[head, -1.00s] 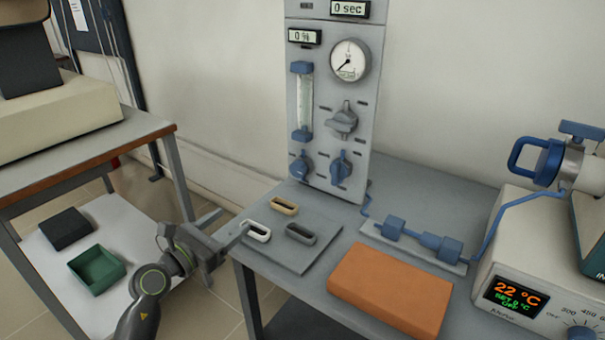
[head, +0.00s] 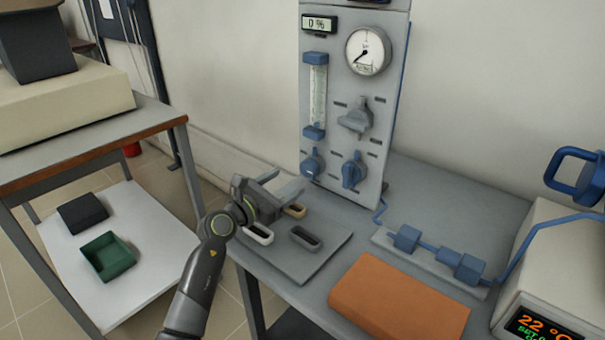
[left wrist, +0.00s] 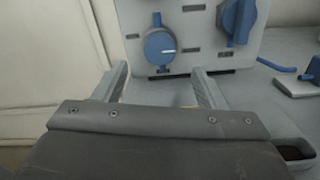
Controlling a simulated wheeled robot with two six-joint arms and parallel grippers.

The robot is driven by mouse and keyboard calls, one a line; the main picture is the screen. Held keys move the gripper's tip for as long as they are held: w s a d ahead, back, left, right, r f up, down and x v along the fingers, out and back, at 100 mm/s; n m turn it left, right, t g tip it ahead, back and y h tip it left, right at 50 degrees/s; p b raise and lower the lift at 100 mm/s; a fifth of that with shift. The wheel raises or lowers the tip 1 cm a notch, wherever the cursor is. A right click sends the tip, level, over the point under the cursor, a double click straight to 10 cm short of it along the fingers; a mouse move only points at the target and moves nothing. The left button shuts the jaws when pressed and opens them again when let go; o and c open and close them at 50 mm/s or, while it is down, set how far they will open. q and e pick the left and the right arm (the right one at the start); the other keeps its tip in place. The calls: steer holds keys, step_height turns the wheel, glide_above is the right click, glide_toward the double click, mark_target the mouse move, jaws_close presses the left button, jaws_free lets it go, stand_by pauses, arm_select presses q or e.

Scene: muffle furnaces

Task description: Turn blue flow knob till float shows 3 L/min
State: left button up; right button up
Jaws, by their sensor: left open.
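The grey gas panel (head: 340,120) stands at the back of the table. Its clear flow tube (head: 318,95) has blue end blocks; the float and its reading are too small to make out. A round blue knob (head: 312,164) sits directly below the tube. It also shows in the left wrist view (left wrist: 160,48), ahead of and between the fingers. My left gripper (head: 287,180) is open and empty, pointing at the panel, short of the knob and slightly below it. In the left wrist view its fingers (left wrist: 160,69) reach up on both sides. My right gripper is out of view.
A second blue knob (head: 354,171) sits right of the first, with a grey knob (head: 356,119) above it. A grey tray (head: 325,250) with small boats lies under my gripper. An orange block (head: 400,296) lies in front; blue tubing (head: 440,252) runs right.

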mark_target(306, 169)
arm_select(q)
steer(key=b+x, duration=0.1)
steer(key=x, duration=0.4)
steer(key=shift+w+d, duration=0.15)
steer(key=shift+x, duration=1)
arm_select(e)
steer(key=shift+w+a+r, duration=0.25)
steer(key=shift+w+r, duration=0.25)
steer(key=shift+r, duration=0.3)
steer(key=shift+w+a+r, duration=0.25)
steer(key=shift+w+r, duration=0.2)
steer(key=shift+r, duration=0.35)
arm_select(q)
steer(key=c, duration=1)
